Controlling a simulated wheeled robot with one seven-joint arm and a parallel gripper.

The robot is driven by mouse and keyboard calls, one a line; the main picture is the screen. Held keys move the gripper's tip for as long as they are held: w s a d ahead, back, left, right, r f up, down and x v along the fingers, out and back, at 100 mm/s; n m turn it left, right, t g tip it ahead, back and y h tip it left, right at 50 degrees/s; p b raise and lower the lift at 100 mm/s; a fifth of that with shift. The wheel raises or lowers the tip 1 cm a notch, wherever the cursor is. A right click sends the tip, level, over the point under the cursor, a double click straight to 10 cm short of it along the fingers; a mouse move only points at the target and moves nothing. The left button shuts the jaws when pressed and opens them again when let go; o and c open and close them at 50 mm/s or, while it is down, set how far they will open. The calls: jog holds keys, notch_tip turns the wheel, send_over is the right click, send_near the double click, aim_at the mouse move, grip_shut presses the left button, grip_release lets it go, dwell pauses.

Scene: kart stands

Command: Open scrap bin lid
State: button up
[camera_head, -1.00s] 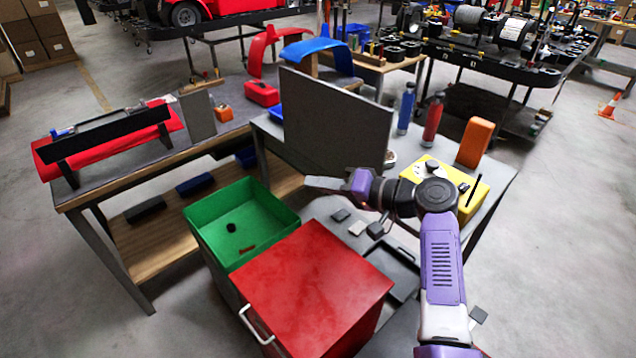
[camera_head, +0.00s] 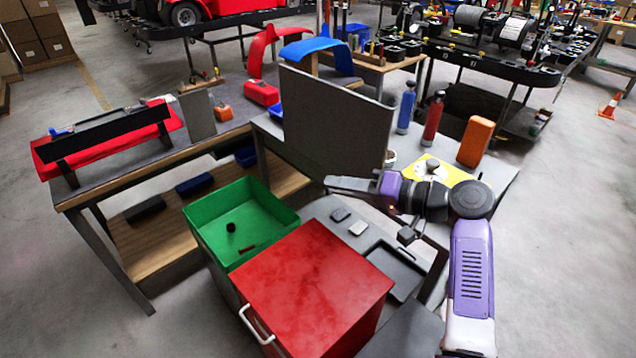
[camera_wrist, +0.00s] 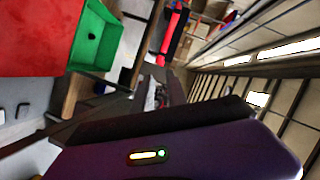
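A red box-shaped bin (camera_head: 312,285) stands at the front centre, its flat red top closed. A white bar handle (camera_head: 257,326) is on its left front side. The red bin also shows in the wrist view (camera_wrist: 30,35), at the upper left. My gripper (camera_head: 332,184) is above and behind the bin, pointing left, apart from it. In the wrist view only the purple gripper body and a dark part show clearly. I cannot tell whether the fingers are open or shut; nothing held is visible.
An open green bin (camera_head: 205,225) holding small dark scraps adjoins the red bin's far left side. An upright grey panel (camera_head: 335,120) stands on the table behind my gripper. A grey tray (camera_head: 398,270) lies right of the bin. Open floor is at the lower left.

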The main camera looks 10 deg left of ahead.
jog(key=shift+v, duration=1.25)
jog(key=shift+w, duration=0.1)
grip_shut()
